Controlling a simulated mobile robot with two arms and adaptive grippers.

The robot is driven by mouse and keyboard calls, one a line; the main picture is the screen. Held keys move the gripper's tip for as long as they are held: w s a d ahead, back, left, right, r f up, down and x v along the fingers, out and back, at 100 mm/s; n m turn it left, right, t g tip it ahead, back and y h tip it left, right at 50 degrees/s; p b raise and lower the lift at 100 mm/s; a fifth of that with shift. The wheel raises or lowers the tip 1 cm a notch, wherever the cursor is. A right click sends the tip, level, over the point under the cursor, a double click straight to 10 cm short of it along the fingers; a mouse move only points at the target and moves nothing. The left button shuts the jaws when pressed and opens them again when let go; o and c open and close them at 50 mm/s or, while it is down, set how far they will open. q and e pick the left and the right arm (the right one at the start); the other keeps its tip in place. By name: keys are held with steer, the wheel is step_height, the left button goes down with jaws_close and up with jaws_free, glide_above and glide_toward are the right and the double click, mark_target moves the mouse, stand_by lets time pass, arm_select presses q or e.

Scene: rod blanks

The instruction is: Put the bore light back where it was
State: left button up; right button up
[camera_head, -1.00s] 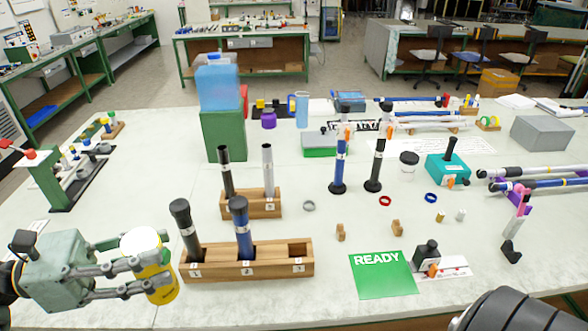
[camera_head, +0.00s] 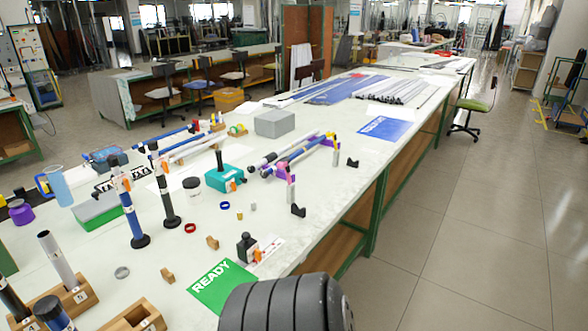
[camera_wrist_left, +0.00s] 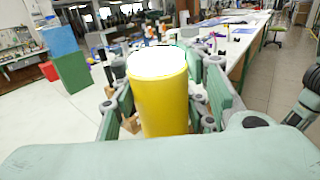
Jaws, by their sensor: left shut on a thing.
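The bore light (camera_wrist_left: 163,100), a yellow cylinder with a bright white top, stands upright between the fingers of my left gripper (camera_wrist_left: 160,86) in the left wrist view. The gripper is shut on it; its green finger links show on both sides. The lower end of the light is hidden behind the palm. Neither the light nor the left gripper is in the head view. My right gripper is not in view.
The white table holds wooden rod blocks (camera_head: 137,314), a green READY card (camera_head: 220,284), standing rods (camera_head: 130,215), a teal box (camera_head: 230,178) and a grey box (camera_head: 275,123). A blue sheet (camera_head: 384,128) lies farther along.

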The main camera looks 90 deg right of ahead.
arm_select(q)
steer(key=s+a+f+n+t+y, duration=0.3)
steer(key=a+f+n+t+y, duration=0.1)
steer(key=a+n+t+y, duration=0.3)
steer(key=s+a+f+n+t+y, duration=0.3)
steer(key=s+a+n+t+y, duration=0.1)
steer(key=a+n+t+y, duration=0.4)
steer(key=a+n+y, duration=0.1)
steer(key=a+y, duration=0.1)
steer(key=shift+a+f+y, duration=0.3)
steer(key=shift+f+y, duration=0.05)
steer(key=shift+y, duration=0.05)
steer(key=shift+s, duration=0.1)
